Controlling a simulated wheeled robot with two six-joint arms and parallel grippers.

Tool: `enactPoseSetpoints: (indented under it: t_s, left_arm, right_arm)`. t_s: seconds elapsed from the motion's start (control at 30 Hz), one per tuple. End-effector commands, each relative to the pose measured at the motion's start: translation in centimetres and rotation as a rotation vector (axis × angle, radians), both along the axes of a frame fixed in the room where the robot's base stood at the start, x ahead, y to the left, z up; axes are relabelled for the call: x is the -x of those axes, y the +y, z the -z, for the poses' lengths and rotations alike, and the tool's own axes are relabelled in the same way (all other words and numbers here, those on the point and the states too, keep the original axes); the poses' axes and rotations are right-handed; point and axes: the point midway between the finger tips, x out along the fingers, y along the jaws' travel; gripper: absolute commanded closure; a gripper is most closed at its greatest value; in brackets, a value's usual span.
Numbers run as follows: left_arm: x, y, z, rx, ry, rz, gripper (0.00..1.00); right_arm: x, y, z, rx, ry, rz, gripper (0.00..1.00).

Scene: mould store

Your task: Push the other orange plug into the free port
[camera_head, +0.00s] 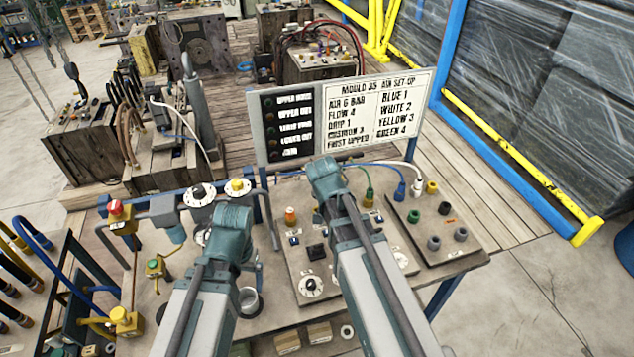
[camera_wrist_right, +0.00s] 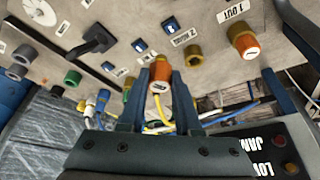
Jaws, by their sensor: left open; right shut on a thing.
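My right gripper (camera_wrist_right: 157,76) is shut on an orange plug (camera_wrist_right: 159,86) with a pale end and a yellow cable. Another orange plug (camera_wrist_right: 244,40) sits in the panel at the label "1 OUT"; an orange plug also shows in the head view (camera_head: 290,216). A brass port (camera_wrist_right: 193,56) lies between them and looks empty. My left gripper (camera_head: 236,212) is open over the bench, left of the panel; its fingertips are mostly hidden.
The sign board (camera_head: 345,115) stands behind the panel. Blue, green and white cables reach the panel's right side, beside a plate of coloured ports (camera_head: 433,228). Gauges and a yellow knob (camera_head: 238,187) stand left. A black lever switch (camera_wrist_right: 92,42) sticks out of the panel.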

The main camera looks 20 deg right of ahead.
Motion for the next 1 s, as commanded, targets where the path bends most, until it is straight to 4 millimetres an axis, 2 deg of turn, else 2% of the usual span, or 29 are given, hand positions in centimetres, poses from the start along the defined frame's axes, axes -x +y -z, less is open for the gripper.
enactPoseSetpoints:
  t_s: [0.03,0.1,0.2,0.33,0.5,0.73,1.0]
  left_arm:
    - [0.0,0.0,-0.5,0.0,0.0,0.0,0.08]
    - [0.0,0.0,-0.8,0.0,0.0,0.0,0.08]
    - [0.0,0.0,-1.2,0.0,0.0,0.0,0.08]
    - [0.0,0.0,-1.4,0.0,0.0,0.0,0.08]
    - [0.0,0.0,-1.5,0.0,0.0,0.0,0.08]
    - [0.0,0.0,-1.3,0.0,0.0,0.0,0.08]
    - [0.0,0.0,0.0,0.0,0.0,0.0,0.08]
  right_arm:
    - [-1.8,0.3,-0.6,-0.001,-0.001,-0.088,1.0]
    - [-3.5,0.8,-0.8,0.0,-0.001,-0.212,1.0]
    - [-5.5,1.4,-1.2,0.001,-0.002,-0.359,1.0]
    - [-7.1,1.9,-1.4,0.003,-0.003,-0.488,1.0]
    - [-7.8,2.2,-1.5,0.005,-0.003,-0.562,1.0]
    - [-7.8,2.3,-1.4,0.005,-0.002,-0.568,1.0]
    - [-7.8,2.3,0.0,0.005,-0.003,-0.567,1.0]
